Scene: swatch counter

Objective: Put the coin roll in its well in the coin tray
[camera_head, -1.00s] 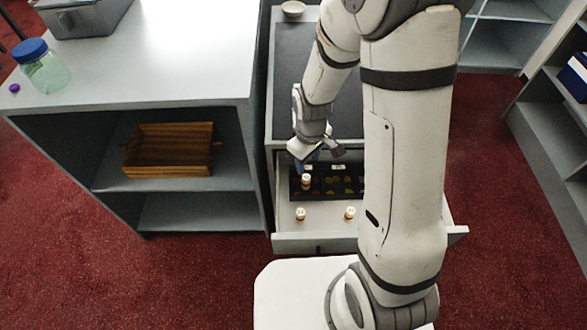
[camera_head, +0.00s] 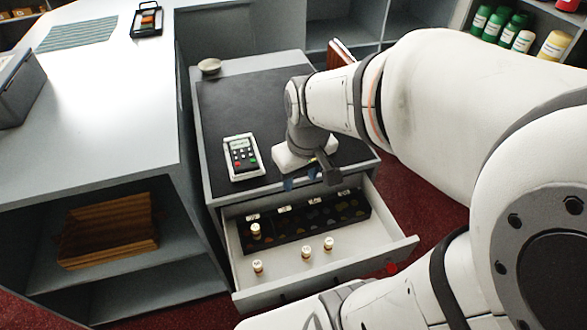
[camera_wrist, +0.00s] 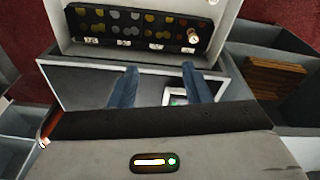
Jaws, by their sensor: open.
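The black coin tray (camera_head: 290,233) lies in the open drawer, with labels along its back edge and coins in its compartments. A white-and-brown coin roll (camera_head: 255,231) stands upright at the tray's left end. The tray (camera_wrist: 137,45) and this roll (camera_wrist: 193,36) also show in the wrist view, with the roll at the tray's right end there. My gripper (camera_head: 300,179) is above the counter's front edge, behind and to the right of that roll and apart from it. Its blue fingers (camera_wrist: 160,86) are spread with nothing between them.
Several more rolls stand in the drawer (camera_head: 372,247) before the tray, including one at left (camera_head: 258,266), one mid (camera_head: 306,252) and one at right (camera_head: 328,243). A shelf unit (camera_head: 100,130) stands at left.

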